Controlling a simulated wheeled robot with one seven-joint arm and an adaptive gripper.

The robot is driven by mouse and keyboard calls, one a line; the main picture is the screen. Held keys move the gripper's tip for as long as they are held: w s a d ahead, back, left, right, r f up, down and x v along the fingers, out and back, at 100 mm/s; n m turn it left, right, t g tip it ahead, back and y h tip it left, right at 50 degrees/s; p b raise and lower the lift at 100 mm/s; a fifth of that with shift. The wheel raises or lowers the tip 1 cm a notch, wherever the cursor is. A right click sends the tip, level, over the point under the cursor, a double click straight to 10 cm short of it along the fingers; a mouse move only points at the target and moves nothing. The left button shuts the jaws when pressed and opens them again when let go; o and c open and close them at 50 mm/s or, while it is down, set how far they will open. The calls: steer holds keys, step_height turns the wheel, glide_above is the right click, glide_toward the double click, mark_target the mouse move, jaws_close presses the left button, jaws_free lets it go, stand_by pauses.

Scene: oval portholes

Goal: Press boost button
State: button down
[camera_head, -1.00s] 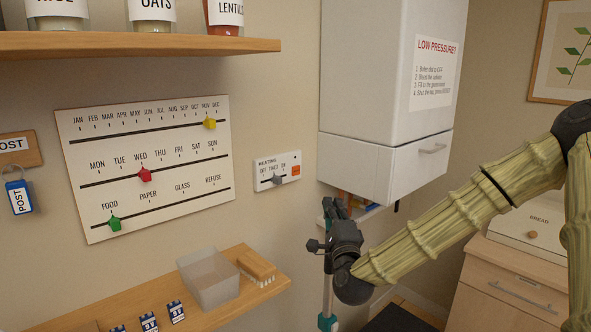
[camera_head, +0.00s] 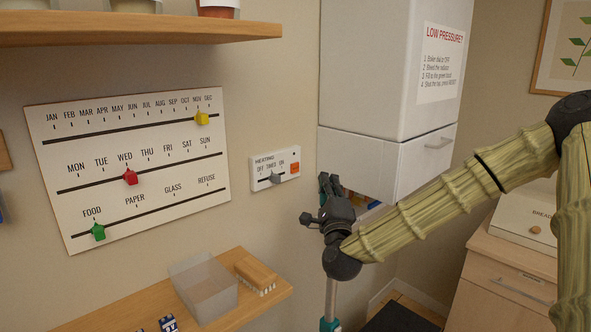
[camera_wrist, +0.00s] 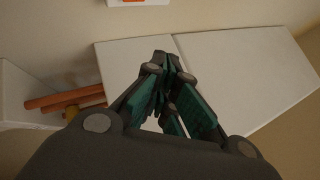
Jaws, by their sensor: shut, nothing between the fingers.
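The white heating panel (camera_head: 274,168) is on the wall, with a slider marked OFF, TIMED and ON. Its grey slider knob (camera_head: 276,178) stands near the middle mark. The orange boost button (camera_head: 295,168) is at the panel's right end. In the wrist view a strip of the panel (camera_wrist: 118,3) shows at the top edge, with an orange patch on it. My gripper (camera_head: 325,182) is shut and empty, to the right of the button and a little below it, apart from the panel in the picture. Its fingers (camera_wrist: 163,58) point up in the wrist view.
A white boiler cabinet (camera_head: 385,165) hangs just right of my gripper. A planner board (camera_head: 130,165) with coloured sliders is left of the panel. Below is a shelf (camera_head: 275,290) with a clear tub (camera_head: 205,290) and a brush (camera_head: 255,270). Another shelf (camera_head: 150,30) is above.

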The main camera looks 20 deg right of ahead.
mark_target(295, 168)
steer(key=w+a+b, duration=0.1)
steer(key=w+a, duration=0.1)
steer(key=w, duration=0.5)
steer(key=shift+a, duration=0.25)
steer(key=shift+w+a+f+b, duration=0.1)
steer(key=shift+w+b, duration=0.05)
steer(key=shift+b, duration=0.35)
stand_by(1.0)
steer(key=shift+w+a, duration=0.1)
steer(key=shift+w, duration=0.1)
steer(key=shift+w+a+b, duration=0.15)
steer(key=shift+w+b, duration=0.2)
steer(key=shift+b, duration=0.1)
stand_by(0.8)
steer(key=shift+s, duration=0.1)
stand_by(0.3)
steer(key=shift+s+d, duration=0.3)
steer(key=shift+s, duration=0.35)
